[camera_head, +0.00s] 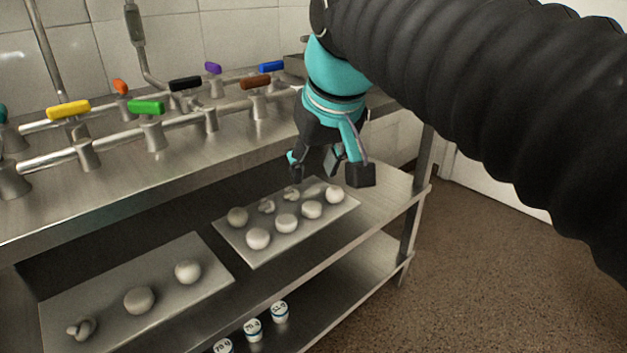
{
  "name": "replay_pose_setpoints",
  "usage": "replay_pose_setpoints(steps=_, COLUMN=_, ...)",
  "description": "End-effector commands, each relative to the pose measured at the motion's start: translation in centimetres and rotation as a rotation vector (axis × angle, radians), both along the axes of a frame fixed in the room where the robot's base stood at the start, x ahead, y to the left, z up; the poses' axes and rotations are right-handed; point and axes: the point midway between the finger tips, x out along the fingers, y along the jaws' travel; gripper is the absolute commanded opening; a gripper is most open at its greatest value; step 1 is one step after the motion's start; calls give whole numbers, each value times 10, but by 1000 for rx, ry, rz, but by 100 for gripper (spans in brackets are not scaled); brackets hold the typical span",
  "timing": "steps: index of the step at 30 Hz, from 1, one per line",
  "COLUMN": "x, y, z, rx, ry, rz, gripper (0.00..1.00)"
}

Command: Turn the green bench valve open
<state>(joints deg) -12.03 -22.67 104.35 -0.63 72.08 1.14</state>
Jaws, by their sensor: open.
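The green valve (146,107) is a green lever handle on a metal fitting of the front pipe, on top of the steel bench (225,151). It stands between the yellow-handled valve and the brown-handled valve, with its lever lying roughly along the pipe. My gripper (330,172) is teal and black, points downward and is open and empty. It is to the right of the green valve and apart from it, in front of the bench's front edge, appearing over the tray of dough balls. Nothing covers the green handle.
Other handles stand close by: yellow (69,109), brown (255,82), black (185,83), orange (120,87), purple (213,68) and blue (271,67). A right tray (256,262) and left tray (215,287) hold pale round pieces on the shelf below. Labelled tubs (253,330) sit lower. Floor at right is clear.

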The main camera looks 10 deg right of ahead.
Motion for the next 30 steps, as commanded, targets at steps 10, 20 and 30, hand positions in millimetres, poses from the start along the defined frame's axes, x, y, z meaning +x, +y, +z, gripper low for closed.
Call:
replay_pose_setpoints(steps=10, x=-18, y=-17, z=-36, rx=2, ry=-7, rz=-37, gripper=43)
replay_pose_setpoints(steps=20, x=-21, y=-20, z=-42, rx=2, ry=-8, rz=-43, gripper=43)
replay_pose_setpoints(steps=30, x=-21, y=-19, z=-41, rx=8, ry=-7, rz=-48, gripper=43)
